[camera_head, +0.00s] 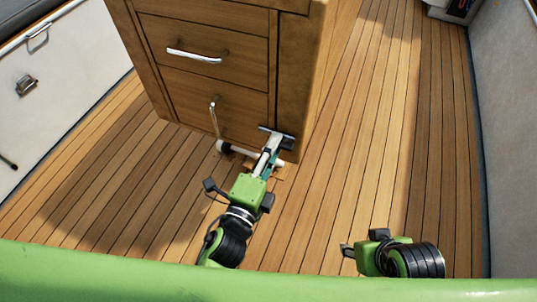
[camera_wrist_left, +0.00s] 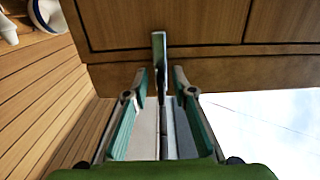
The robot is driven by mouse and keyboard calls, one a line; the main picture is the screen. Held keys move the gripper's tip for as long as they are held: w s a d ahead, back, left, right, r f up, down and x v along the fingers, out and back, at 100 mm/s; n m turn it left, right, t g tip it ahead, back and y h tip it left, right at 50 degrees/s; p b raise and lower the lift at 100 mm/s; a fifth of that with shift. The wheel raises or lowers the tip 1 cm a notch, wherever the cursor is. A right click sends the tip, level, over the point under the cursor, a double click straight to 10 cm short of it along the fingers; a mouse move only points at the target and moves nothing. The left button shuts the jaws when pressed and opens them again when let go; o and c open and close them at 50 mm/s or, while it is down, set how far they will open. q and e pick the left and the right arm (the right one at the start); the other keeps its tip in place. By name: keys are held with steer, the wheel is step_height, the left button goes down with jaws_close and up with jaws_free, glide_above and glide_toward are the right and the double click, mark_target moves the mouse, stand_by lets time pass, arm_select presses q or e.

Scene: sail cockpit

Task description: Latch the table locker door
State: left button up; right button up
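The wooden table locker (camera_head: 225,75) stands at top centre in the head view. Its lower front panel (camera_head: 175,96), with an upright metal handle (camera_head: 214,117), looks about flush; I cannot tell whether it is the locker door or fully closed. My left gripper (camera_head: 272,143) is at the panel's lower right corner, by a dark metal piece (camera_head: 277,132). In the left wrist view its fingers (camera_wrist_left: 160,76) are apart, with a narrow upright plate (camera_wrist_left: 159,52), possibly the latch, between them and gaps visible. My right gripper (camera_head: 347,250) is low at right, away from the locker; its fingers are unclear.
A drawer with a horizontal handle (camera_head: 194,55) is above the panel. The plank floor (camera_head: 345,130) is clear to the right. White side walls (camera_head: 507,110) bound the cockpit.

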arm_select(q)
steer(key=v, duration=1.2)
steer(key=shift+w, duration=0.1)
